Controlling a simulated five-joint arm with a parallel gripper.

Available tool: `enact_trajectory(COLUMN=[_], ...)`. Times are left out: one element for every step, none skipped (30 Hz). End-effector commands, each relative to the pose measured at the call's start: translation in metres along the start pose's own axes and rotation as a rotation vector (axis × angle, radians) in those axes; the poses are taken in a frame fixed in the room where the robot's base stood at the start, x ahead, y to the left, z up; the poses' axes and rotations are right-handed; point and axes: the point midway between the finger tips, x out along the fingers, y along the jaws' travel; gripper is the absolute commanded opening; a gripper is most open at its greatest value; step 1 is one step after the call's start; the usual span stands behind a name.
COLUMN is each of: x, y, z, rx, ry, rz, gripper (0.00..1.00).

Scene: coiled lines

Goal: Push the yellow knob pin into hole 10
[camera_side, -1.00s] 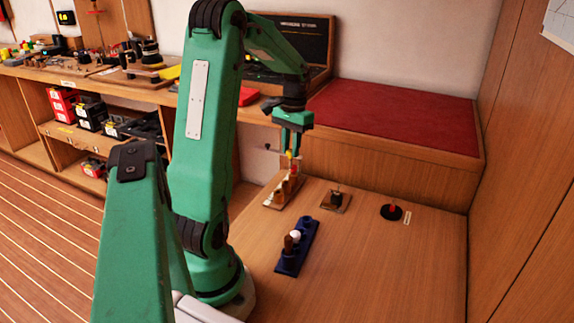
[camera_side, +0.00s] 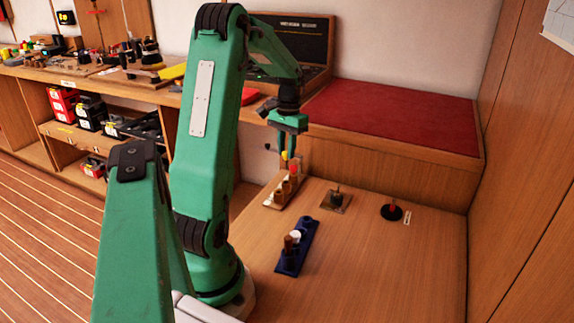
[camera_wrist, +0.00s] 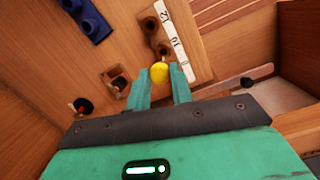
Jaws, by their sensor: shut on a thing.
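My gripper (camera_wrist: 160,80) is shut on the yellow knob pin (camera_wrist: 159,72), whose round yellow head shows between the fingertips in the wrist view. The side view shows my gripper (camera_side: 288,148) pointing down with the yellow knob (camera_side: 284,156) at its tips, over the far end of the pin rail (camera_side: 272,201). In the wrist view the rail's white number strip (camera_wrist: 172,38) shows 12 and 10, beside brown round parts (camera_wrist: 150,24). The pin's shank and the hole below it are hidden, so I cannot tell whether it is in a hole.
A red knob (camera_side: 294,168) stands close to the yellow one. A blue rack (camera_side: 308,240) with brown and white pieces stands nearer. A small plate with a dark fitting (camera_side: 336,201) and a black disc with a red top (camera_side: 391,212) lie right. The right foreground is clear.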

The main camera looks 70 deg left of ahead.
Motion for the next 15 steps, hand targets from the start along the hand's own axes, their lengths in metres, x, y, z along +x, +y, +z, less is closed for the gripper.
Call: enact_trajectory(x=[0.004,0.006,0.009,0.011,0.014,0.016,0.018,0.02,0.023,0.025,0.026,0.029,0.03,0.032,0.033], y=[0.0,0.0,0.0,0.0,0.0,-0.001,-0.001,-0.001,-0.001,-0.001,-0.001,-0.001,-0.001,-0.001,-0.001], z=[0.0,-0.001,-0.001,-0.001,-0.001,-0.002,-0.002,-0.002,-0.002,-0.003,-0.003,-0.003,-0.004,-0.004,-0.004], rx=[0.0,0.0,0.0,0.0,0.0,0.0,0.0,0.0,0.0,0.0,0.0,0.0,0.0,0.0,0.0], ry=[-0.001,-0.001,-0.002,-0.003,-0.003,-0.002,-0.001,-0.001,-0.002,-0.002,-0.001,-0.001,-0.001,-0.001,-0.002], rz=[0.0,0.0,0.001,0.001,0.001,0.001,0.0,0.0,0.001,0.0,0.0,0.0,0.0,0.0,0.001], gripper=[0.0,0.0,0.0,0.0,0.0,0.0,0.0,0.0,0.0,0.0,0.0,0.0,0.0,0.0,0.0])
